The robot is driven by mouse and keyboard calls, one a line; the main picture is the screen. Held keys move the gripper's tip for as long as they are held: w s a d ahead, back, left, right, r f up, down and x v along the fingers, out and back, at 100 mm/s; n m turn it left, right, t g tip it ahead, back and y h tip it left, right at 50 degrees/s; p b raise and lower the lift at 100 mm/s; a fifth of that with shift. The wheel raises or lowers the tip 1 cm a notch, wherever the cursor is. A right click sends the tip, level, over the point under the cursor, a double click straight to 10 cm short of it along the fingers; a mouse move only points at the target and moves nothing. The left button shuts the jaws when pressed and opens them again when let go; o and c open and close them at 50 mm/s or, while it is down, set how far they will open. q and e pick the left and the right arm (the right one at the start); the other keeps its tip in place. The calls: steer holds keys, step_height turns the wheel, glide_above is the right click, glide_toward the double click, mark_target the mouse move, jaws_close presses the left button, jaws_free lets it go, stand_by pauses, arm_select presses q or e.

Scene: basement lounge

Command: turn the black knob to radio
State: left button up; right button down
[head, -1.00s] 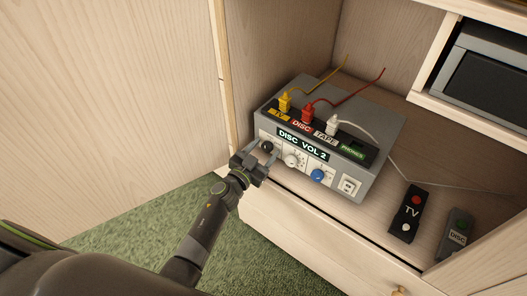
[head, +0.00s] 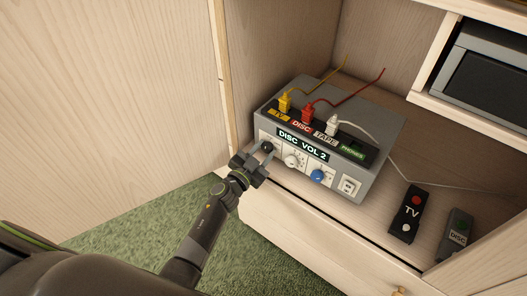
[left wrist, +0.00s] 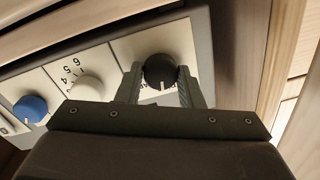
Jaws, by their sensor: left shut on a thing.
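The grey control box (head: 376,128) stands on the cabinet shelf, and its display (head: 303,145) reads "DISC VOL 2". The black knob (head: 268,146) is at the left end of its front panel. My left gripper (head: 264,150) reaches up to it from the lower left and is shut on it. In the left wrist view the black knob (left wrist: 160,69) sits between the two fingers, with its white pointer line at the bottom edge in that picture. The lettering around it is mostly hidden by the fingers. My right gripper is not in view.
Beside the black knob are a white knob (head: 292,160) and a blue knob (head: 317,176). Yellow (head: 285,102), red (head: 308,111) and white (head: 333,124) plugs stand on the box top. A TV remote (head: 408,212) and a DISC remote (head: 456,236) lie to the right.

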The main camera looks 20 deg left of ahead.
arm_select(q)
steer(key=shift+f+m, duration=0.1)
steer(key=shift+m, duration=0.8)
steer(key=m, duration=0.3)
steer(key=shift+m+b, duration=0.35)
steer(key=shift+m, duration=0.05)
steer(key=m, duration=0.2)
steer(key=shift+m+h, duration=0.4)
steer(key=shift+f+m+b, duration=0.1)
steer(key=shift+m+b, duration=0.3)
steer(key=shift+m, duration=0.5)
steer(key=m+b, duration=0.1)
steer(key=m, duration=0.5)
steer(key=shift+h, duration=0.3)
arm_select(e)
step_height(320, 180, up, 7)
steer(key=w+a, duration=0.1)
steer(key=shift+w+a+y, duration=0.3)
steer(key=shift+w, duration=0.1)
arm_select(q)
steer(key=shift+m, duration=0.4)
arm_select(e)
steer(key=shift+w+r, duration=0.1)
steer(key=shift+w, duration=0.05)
arm_select(q)
steer(key=o, duration=1)
steer(key=shift+c, duration=0.2)
